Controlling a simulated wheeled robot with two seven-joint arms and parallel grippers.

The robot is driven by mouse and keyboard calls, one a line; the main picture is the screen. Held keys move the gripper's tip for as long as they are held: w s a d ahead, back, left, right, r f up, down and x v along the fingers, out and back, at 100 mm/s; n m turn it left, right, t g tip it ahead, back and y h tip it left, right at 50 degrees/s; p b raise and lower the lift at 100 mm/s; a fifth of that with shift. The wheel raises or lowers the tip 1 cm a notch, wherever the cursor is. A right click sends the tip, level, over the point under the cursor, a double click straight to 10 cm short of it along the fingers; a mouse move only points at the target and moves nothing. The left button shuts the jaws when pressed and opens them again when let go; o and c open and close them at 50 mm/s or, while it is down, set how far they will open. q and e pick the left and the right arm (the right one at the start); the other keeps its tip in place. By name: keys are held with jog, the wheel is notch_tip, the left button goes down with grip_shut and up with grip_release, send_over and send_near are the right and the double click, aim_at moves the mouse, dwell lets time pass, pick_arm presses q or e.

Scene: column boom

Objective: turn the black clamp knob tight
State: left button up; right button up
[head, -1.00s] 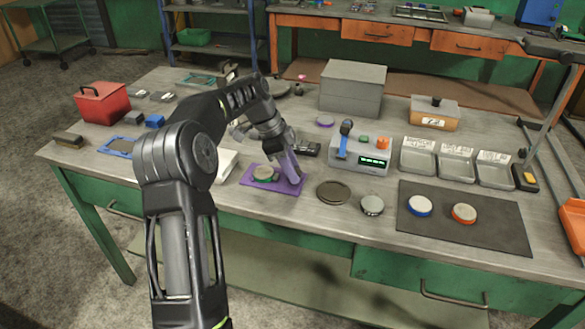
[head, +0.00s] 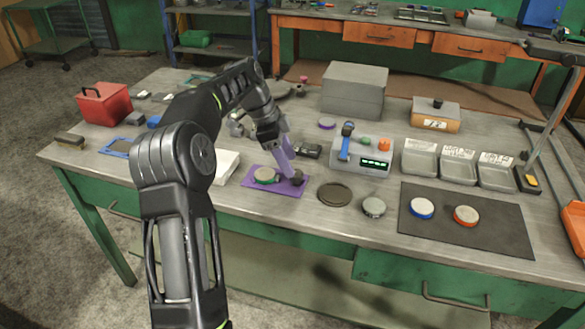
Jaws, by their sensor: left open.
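My left gripper (head: 290,174) reaches down over the right part of a purple mat (head: 253,187). It is open; a small dark round shape at its tip could be a fingertip or a knob, and I cannot tell which. A dark stand with a boom (head: 548,47) rises at the right edge of the bench. I cannot make out a clamp knob on it for certain. A black knob (head: 437,102) sits on top of a wooden-fronted box (head: 435,121) at the back. My right gripper is not in view.
A grey instrument (head: 360,154) and several grey trays (head: 420,158) stand to the right. A dark mat (head: 470,238) holds two discs. A grey box (head: 353,88) stands behind.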

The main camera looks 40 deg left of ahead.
pick_arm(q)
jog(key=p+v, duration=0.1)
jog(key=v, duration=0.2)
jog(key=shift+s+a+r, duration=0.1)
jog(key=shift+a+r, duration=0.05)
jog(key=shift+r, duration=0.15)
dwell(0.3)
